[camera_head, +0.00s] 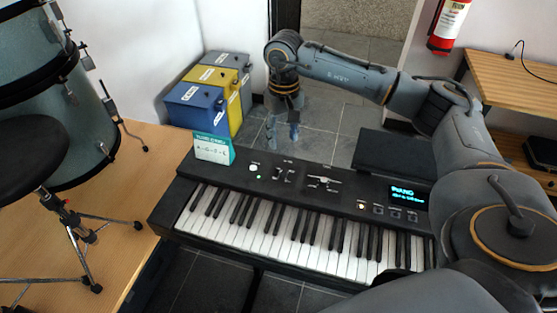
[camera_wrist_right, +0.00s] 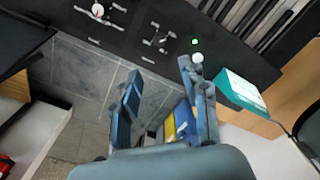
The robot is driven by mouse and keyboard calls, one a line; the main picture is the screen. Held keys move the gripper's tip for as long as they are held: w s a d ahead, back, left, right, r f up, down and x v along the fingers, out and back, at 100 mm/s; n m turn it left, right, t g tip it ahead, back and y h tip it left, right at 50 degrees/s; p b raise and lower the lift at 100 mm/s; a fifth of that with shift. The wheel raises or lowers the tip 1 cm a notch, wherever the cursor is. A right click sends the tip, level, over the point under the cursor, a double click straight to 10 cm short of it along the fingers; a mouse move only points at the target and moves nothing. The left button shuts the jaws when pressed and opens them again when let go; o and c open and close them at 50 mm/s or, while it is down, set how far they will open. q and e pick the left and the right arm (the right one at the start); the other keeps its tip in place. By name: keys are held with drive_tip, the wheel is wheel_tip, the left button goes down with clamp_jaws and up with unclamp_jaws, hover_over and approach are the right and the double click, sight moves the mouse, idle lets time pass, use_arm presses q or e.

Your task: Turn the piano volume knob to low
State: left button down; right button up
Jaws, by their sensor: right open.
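The black piano (camera_head: 300,184) stands across the middle of the head view, keys toward me. Its panel carries a white round knob or button (camera_head: 254,166) beside a green light at the left, and a small round dial (camera_head: 361,205) near the lit screen (camera_head: 408,194). The labels are too small to tell which is volume. My right gripper (camera_head: 283,136) is open and empty beyond the panel's back edge, pointing down. In the right wrist view, the white round control (camera_wrist_right: 197,57) shows by one fingertip of my gripper (camera_wrist_right: 161,70), and the red-marked dial (camera_wrist_right: 97,11) is farther left. My left gripper is out of view.
A teal-and-white card (camera_head: 213,149) stands on the piano's left end. Blue, yellow and grey bins (camera_head: 194,108) stand behind it. Drums and a stool (camera_head: 22,165) are at the left. A wooden table (camera_head: 515,85) is at the right. Tiled floor lies behind the piano.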

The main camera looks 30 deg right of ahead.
drive_tip(key=p, duration=0.1)
hover_over(283, 171)
drive_tip(key=f, duration=0.5)
drive_tip(key=shift+s+d+f, duration=0.1)
drive_tip(key=shift+s, duration=0.1)
drive_tip(key=f+p, duration=0.1)
drive_tip(key=f, duration=0.2)
drive_tip(key=shift+w+f, duration=0.2)
wheel_tip(283, 171, down, 3)
drive_tip(key=shift+r, duration=0.15)
drive_tip(key=shift+f, duration=0.2)
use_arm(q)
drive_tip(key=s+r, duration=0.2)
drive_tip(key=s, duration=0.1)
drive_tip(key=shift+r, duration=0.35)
use_arm(e)
clamp_jaws()
